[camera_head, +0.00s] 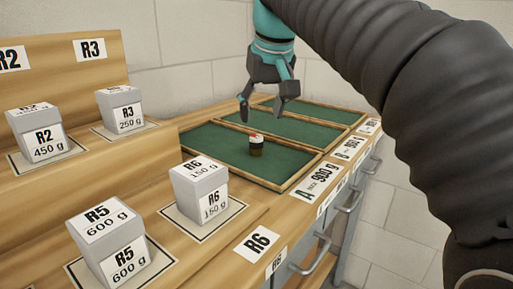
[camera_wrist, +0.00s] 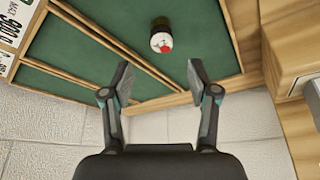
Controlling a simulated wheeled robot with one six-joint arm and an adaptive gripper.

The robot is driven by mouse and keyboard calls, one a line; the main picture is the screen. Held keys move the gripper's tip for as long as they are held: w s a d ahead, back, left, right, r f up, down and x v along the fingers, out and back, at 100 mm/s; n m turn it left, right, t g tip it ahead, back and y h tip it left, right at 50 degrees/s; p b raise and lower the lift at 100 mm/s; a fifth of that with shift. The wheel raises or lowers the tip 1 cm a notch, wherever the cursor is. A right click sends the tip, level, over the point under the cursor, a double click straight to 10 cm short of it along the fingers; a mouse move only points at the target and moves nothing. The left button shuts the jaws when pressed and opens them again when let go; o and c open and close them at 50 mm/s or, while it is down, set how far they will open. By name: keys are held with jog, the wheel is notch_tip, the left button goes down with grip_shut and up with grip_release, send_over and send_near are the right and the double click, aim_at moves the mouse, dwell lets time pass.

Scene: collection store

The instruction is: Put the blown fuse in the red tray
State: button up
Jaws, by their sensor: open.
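No fuse and no red tray can be made out in either view. A small dark cylinder (camera_head: 256,149) with a white top and a red mark stands upright in the nearest green-lined compartment (camera_head: 215,150). It also shows in the wrist view (camera_wrist: 160,27), beyond the fingertips. My gripper (camera_head: 263,106) is open and empty, pointing down above the compartments. In the wrist view its two fingers (camera_wrist: 159,78) are spread wide, with nothing between them. It is apart from the cylinder.
Grey boxes labelled R2 (camera_head: 40,135), R3 (camera_head: 121,110), R5 (camera_head: 108,245) and R6 (camera_head: 201,190) stand on the wooden steps at left. Two more green compartments (camera_head: 270,123) lie behind, empty where visible. Drawer handles (camera_head: 314,262) stick out at the front. A pale wall is behind.

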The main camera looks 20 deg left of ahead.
aim_at(257, 137)
jog(key=x, duration=0.3)
jog(key=shift+f, duration=0.15)
jog(key=shift+b+x, duration=0.7)
jog(key=shift+x, duration=2.05)
jog(key=shift+s+a, duration=0.1)
jog(key=shift+s, duration=0.05)
grip_shut()
